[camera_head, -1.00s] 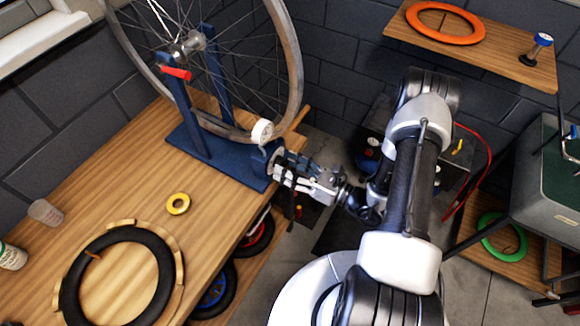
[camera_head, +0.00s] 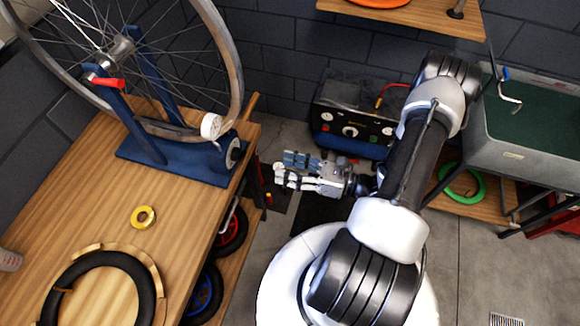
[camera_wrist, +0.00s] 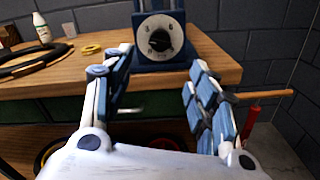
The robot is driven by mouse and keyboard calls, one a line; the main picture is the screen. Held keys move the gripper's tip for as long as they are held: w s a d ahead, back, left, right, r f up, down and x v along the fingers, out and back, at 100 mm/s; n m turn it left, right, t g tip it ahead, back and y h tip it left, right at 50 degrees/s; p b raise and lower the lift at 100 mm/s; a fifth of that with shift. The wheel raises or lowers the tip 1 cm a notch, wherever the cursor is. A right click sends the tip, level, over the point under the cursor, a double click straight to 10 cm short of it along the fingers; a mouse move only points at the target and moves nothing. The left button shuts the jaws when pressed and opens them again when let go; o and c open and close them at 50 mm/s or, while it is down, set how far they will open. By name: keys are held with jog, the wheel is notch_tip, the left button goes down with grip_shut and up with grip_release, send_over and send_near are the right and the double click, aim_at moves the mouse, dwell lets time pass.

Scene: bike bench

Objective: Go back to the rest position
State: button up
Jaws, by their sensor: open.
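My gripper (camera_head: 282,170) is open and empty, in the air just off the right edge of the wooden bench (camera_head: 190,205). In the wrist view its two fingers (camera_wrist: 150,90) stand wide apart with nothing between them. Beyond them is the dial (camera_wrist: 159,38) on the blue wheel stand. In the head view the stand (camera_head: 190,170) sits on the bench and holds a spoked wheel (camera_head: 232,75) upright. A round white knob (camera_head: 211,126) is by the wheel's rim, and a red lever (camera_head: 107,82) is on the stand's upright.
A black tyre (camera_head: 150,290) in a wooden ring and a yellow tape roll (camera_head: 143,217) lie on the bench. Small wheels (camera_head: 205,290) are below it. A compressor-like box (camera_head: 350,115) stands behind my gripper. A grey sink-like basin (camera_head: 520,150) is at right, a green ring (camera_head: 478,185) beneath.

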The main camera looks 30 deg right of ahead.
dwell(0.6)
jog(key=s+a+r+n+g+h, duration=0.1)
jog(key=s+a+r+n+g, duration=0.2)
jog(key=a+r+n+g, duration=0.35)
jog(key=s+a+r+n+g+h, duration=0.1)
jog(key=s+a+r+n+g, duration=0.25)
jog(key=r+n+g, duration=0.7)
jog(key=s+d+r+n+t+h, duration=0.1)
jog(key=s+r+n+t+h, duration=0.4)
jog(key=n, duration=0.9)
jog(key=shift+r+t+h, duration=1.7)
jog(key=shift+r+h, duration=0.8)
jog(key=shift+r, duration=0.35)
jog(key=shift+s, duration=0.1)
